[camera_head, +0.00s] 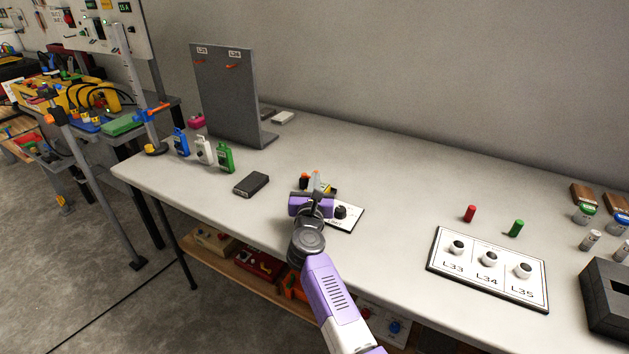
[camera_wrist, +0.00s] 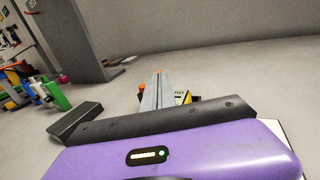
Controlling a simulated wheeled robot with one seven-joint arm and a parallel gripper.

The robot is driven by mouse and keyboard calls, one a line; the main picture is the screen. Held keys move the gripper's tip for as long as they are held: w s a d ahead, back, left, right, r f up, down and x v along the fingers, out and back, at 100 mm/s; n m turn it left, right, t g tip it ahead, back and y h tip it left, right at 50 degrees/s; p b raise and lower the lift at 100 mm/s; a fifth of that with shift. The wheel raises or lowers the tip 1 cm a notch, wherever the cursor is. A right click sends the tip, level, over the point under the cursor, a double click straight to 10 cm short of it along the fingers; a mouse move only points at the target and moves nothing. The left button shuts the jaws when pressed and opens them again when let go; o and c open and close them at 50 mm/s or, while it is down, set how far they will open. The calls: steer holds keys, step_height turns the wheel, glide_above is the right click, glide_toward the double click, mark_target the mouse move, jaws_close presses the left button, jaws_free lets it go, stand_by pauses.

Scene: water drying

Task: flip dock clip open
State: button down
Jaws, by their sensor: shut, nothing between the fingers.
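My gripper (camera_head: 316,176) is above the table in front of the wall, its purple and black body covering much of the small dock area. In the wrist view its narrow grey fingers (camera_wrist: 157,90) are together with nothing between them. Just beyond and beside the fingers are a dark and yellow labelled piece (camera_wrist: 182,97) and a small orange part (camera_wrist: 143,78). The orange part also shows in the head view (camera_head: 304,178). I cannot tell which part is the dock clip or whether the fingers touch it. A white plate with a black knob (camera_head: 341,212) lies right beside the gripper.
A labelled plate (camera_head: 487,268) with round caps, red and green pegs and a dark bin (camera_head: 607,300) are to the right.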

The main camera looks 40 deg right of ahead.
mark_target(323, 185)
steer(key=shift+d+r+n+t+y+p, duration=0.1)
steer(key=shift+d+n+t+y+p, duration=0.2)
steer(key=shift+n+t+y+p, duration=0.25)
steer(key=shift+s+d, duration=0.1)
steer(key=shift+d, duration=1.15)
steer(key=shift+w+d, duration=0.1)
steer(key=shift+w, duration=0.1)
